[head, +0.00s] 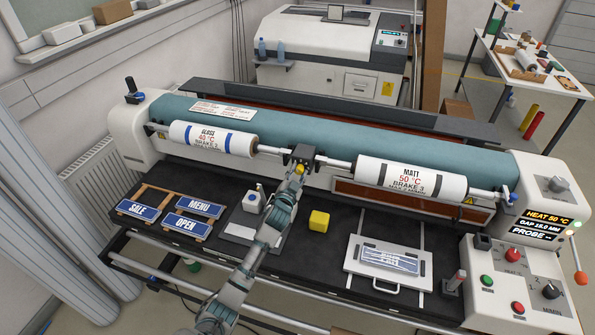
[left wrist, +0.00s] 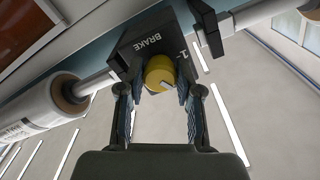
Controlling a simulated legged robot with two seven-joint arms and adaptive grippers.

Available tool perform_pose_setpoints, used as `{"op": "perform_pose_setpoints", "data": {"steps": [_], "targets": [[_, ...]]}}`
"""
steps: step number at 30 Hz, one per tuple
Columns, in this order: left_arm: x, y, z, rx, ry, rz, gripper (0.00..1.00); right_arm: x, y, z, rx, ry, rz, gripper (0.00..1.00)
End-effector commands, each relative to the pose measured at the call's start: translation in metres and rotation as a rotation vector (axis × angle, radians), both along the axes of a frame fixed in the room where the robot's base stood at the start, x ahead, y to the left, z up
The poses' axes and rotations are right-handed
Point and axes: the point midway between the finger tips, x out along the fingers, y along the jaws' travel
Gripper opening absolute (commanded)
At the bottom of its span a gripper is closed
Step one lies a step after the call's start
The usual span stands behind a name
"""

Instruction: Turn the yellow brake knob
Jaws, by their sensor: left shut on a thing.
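The yellow brake knob (left wrist: 159,72) sits on a dark block (left wrist: 130,47) marked BRAKE, with a "1" beside the knob. A pale pointer mark shows at the knob's lower right in the left wrist view. In the head view the knob (head: 299,169) is small, on the front of the block (head: 302,153) between the two rolls. My left gripper (left wrist: 157,94) is shut on the knob, one finger at each side. In the head view this gripper (head: 294,181) reaches up to the block from below. My right gripper is not in view.
The GLOSS roll (head: 212,139) and MATT roll (head: 411,179) flank the block on the bar. The control box (head: 512,291) is at right.

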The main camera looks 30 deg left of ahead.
Motion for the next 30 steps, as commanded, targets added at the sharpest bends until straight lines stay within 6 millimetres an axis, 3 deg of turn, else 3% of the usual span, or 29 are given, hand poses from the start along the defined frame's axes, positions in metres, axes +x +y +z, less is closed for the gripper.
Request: {"op": "perform_pose_setpoints", "data": {"steps": [15,30], "targets": [[0.000,-0.002,0.001,0.370,0.088,-0.002,0.00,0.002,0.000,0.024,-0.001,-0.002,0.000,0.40],[0.000,-0.002,-0.002,0.468,0.114,-0.003,0.00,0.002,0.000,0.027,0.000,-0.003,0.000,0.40]]}}
